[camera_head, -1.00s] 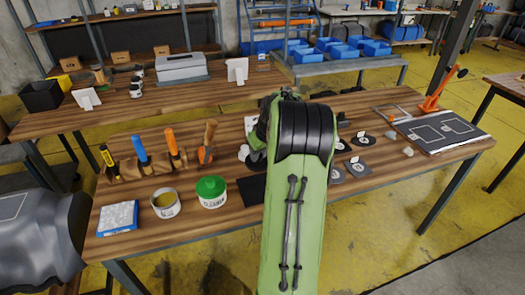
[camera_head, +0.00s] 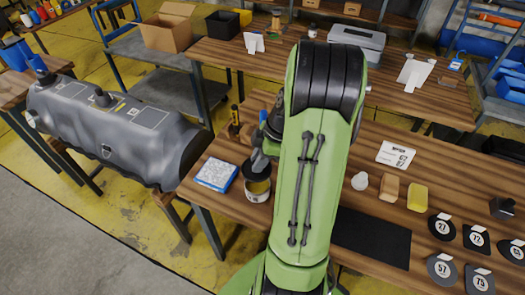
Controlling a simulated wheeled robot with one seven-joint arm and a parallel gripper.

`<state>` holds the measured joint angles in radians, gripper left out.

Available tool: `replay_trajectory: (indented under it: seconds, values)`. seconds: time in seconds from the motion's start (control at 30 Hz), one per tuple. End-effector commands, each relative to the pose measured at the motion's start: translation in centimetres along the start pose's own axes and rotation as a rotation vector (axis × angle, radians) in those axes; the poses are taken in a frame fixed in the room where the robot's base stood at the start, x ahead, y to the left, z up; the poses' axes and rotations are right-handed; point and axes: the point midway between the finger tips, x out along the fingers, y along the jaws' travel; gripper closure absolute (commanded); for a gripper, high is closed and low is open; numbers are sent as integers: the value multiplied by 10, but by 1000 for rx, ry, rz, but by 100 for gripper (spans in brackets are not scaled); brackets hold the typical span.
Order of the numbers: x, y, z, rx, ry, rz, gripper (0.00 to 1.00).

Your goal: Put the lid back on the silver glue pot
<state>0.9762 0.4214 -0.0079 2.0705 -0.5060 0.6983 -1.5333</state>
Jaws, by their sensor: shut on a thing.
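The silver glue pot (camera_head: 259,193) stands near the front edge of the workbench, just right of a blue-and-white box. My gripper (camera_head: 261,162) is over the pot, left of my green arm, and is shut on a dark round lid (camera_head: 252,176). The lid is at the pot's mouth, covering its far part. Yellow glue shows below the lid's near edge. I cannot tell whether the lid touches the rim. The fingertips are small and partly hidden. The green-lidded pot is not visible now.
The blue-and-white box (camera_head: 216,174) lies close left of the pot. Tool handles (camera_head: 235,118) stand behind it. A black mat (camera_head: 371,236), a white knob-like piece (camera_head: 360,181), blocks (camera_head: 389,188) and numbered discs (camera_head: 441,227) lie right of my arm. A grey tank (camera_head: 120,130) is at left.

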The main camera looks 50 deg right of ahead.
Motion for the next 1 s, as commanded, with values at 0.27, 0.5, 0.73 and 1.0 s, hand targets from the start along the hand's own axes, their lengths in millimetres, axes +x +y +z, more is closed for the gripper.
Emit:
replay_trajectory:
  seconds: [0.27,0.5,0.73,1.0]
  values:
    - [29,0,12,3,0,-1,100]
    - [54,0,23,3,-1,1,100]
    - [58,1,24,3,0,1,100]
    - [57,1,24,3,0,1,100]
